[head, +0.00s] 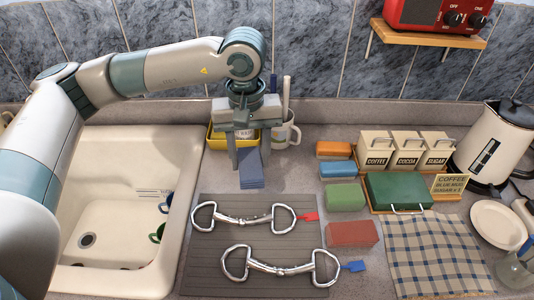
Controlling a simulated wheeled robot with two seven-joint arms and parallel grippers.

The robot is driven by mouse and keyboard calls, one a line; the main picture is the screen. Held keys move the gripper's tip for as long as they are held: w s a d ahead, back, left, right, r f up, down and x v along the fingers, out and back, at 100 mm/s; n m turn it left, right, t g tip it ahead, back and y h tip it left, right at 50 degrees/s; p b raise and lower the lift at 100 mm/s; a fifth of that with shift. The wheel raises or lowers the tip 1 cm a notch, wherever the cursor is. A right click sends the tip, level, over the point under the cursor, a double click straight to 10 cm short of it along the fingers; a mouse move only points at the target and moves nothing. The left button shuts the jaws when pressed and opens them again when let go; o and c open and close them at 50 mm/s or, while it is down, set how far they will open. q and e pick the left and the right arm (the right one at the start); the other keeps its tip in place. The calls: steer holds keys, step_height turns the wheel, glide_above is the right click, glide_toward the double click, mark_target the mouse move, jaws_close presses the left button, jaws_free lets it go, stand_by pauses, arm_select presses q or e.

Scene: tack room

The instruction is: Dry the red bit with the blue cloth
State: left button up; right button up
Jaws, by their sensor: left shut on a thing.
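The red bit, a shiny metal bit with a red tag (307,216), lies on a dark ribbed mat (205,262). Its mouthpiece (245,219) runs between two rings. A second metal bit (280,269) with a blue tag (353,266) lies nearer the front of the mat. My left gripper (248,153) points down above the back of the mat. It is shut on the blue cloth (251,171), which hangs below the fingers behind the red bit, apart from it. The top of the cloth is hidden between the fingers. My right gripper is not in view.
A white sink (115,185) lies left of the mat. Behind my gripper stand a yellow container (216,138) and a white mug (287,132). Several coloured blocks (352,234), a green box (398,192), a checked cloth (440,255) and a kettle (492,150) fill the right side.

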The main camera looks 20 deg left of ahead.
arm_select(q)
steer(key=a+m, duration=0.1)
steer(key=m, duration=0.1)
steer(key=s+a+m, duration=0.1)
steer(key=a+m, duration=0.1)
steer(key=shift+f+m, duration=0.2)
steer(key=shift+m, duration=0.2)
steer(key=shift+s, duration=0.1)
